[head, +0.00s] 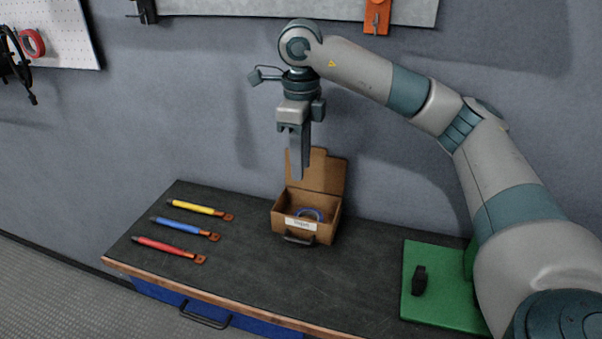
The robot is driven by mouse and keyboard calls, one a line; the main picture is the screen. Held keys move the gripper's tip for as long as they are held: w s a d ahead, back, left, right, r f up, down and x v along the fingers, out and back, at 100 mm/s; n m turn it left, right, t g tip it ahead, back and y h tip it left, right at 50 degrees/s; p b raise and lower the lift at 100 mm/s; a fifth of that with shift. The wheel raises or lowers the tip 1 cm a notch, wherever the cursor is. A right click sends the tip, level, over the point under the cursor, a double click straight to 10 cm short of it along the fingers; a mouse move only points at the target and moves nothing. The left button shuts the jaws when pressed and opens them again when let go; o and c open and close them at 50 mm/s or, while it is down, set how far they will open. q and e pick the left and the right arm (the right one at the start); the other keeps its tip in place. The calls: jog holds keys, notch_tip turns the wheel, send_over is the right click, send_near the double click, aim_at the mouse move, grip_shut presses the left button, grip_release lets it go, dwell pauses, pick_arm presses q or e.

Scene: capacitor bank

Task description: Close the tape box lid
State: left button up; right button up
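The tape box (280,225) is a brown box with a white label and a dark handle on its front, standing at the back middle of the workbench. Its lid (328,172) stands up, open, at the back of the box. A blue roll of tape (310,214) shows inside. My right gripper (299,175) points down above the box, in front of the lid in the picture, and hides part of the lid's left side. Its fingers look close together, but I cannot tell whether they are shut. I cannot tell whether it touches the lid. My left gripper is not in view.
The dark workbench (240,265) carries yellow (193,207), blue (180,226) and red (165,248) cables at left. A green mat (440,305) with a black part (419,280) lies at right, beside my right arm. Bench room is free between cables and box.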

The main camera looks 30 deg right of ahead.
aim_at(301, 220)
jog(key=shift+f, duration=0.15)
notch_tip(301, 220, down, 17)
jog(key=p, duration=0.5)
dwell(0.4)
grip_shut()
